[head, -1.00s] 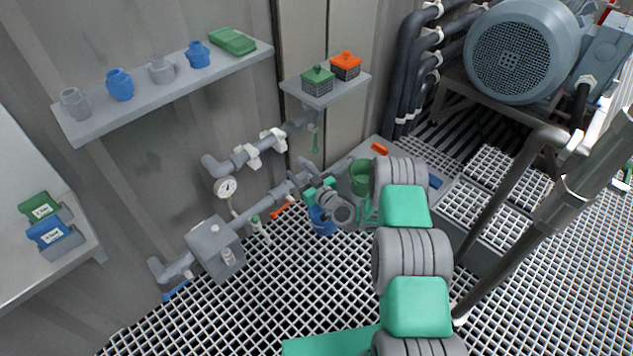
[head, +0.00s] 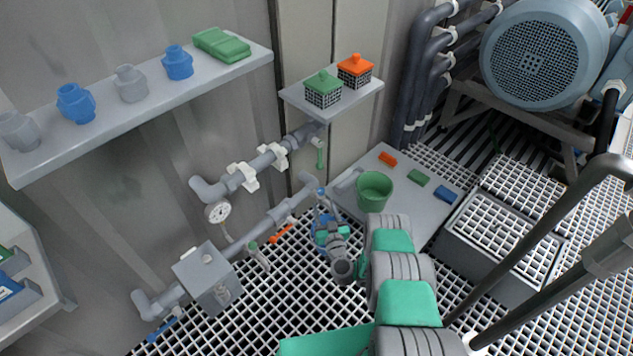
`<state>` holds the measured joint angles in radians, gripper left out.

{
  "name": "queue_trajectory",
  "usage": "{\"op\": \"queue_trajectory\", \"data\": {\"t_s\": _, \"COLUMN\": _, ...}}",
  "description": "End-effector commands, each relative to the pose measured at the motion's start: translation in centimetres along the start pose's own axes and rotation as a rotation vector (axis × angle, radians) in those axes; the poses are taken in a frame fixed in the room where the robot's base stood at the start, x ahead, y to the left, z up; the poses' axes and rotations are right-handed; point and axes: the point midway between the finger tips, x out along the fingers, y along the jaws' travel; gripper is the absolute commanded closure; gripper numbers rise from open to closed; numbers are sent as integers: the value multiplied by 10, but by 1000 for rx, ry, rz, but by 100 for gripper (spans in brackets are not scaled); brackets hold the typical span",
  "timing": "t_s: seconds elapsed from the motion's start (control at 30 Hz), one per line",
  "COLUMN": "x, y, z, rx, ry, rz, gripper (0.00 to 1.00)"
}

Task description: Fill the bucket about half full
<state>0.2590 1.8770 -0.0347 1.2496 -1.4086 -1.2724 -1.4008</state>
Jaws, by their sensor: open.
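A green bucket (head: 374,188) stands upright on a grey platform. A blue container (head: 322,236) stands on the floor grating below the outlet end of the lower pipe (head: 308,184), partly hidden by my gripper; I cannot see inside it. My gripper (head: 323,208) is open, over the blue container and close to the pipe outlet; I cannot tell whether it touches anything. An orange handle (head: 281,234) sits below the lower pipe, a green handle (head: 320,157) hangs from the upper pipe, and a blue handle (head: 162,328) is at the lower left.
A gauge (head: 218,212) and a grey box (head: 208,278) sit along the pipes. The platform (head: 400,210) also bears orange, green and blue blocks. Wall shelves hold jars (head: 76,103) and lidded baskets (head: 323,90). A motor (head: 545,50) and thick pipes stand at the right.

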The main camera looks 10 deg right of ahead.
Motion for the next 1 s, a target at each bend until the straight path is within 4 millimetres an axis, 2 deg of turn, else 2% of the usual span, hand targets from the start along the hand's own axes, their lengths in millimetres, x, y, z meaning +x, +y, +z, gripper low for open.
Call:
{"op": "queue_trajectory", "data": {"t_s": 0.17, "x": 13, "y": 1, "z": 4, "rx": -3, "ry": 2, "rz": 3, "gripper": 51}}
{"op": "queue_trajectory", "data": {"t_s": 0.4, "x": 52, "y": -7, "z": 4, "rx": -5, "ry": 5, "rz": -8, "gripper": 51}}
{"op": "queue_trajectory", "data": {"t_s": 0.6, "x": 72, "y": -8, "z": 3, "rx": -3, "ry": 1, "rz": -10, "gripper": 51}}
{"op": "queue_trajectory", "data": {"t_s": 0.97, "x": 78, "y": -4, "z": 0, "rx": 0, "ry": 0, "rz": -3, "gripper": 51}}
{"op": "queue_trajectory", "data": {"t_s": 1.0, "x": 78, "y": -4, "z": 0, "rx": 0, "ry": 0, "rz": -3, "gripper": 54}}
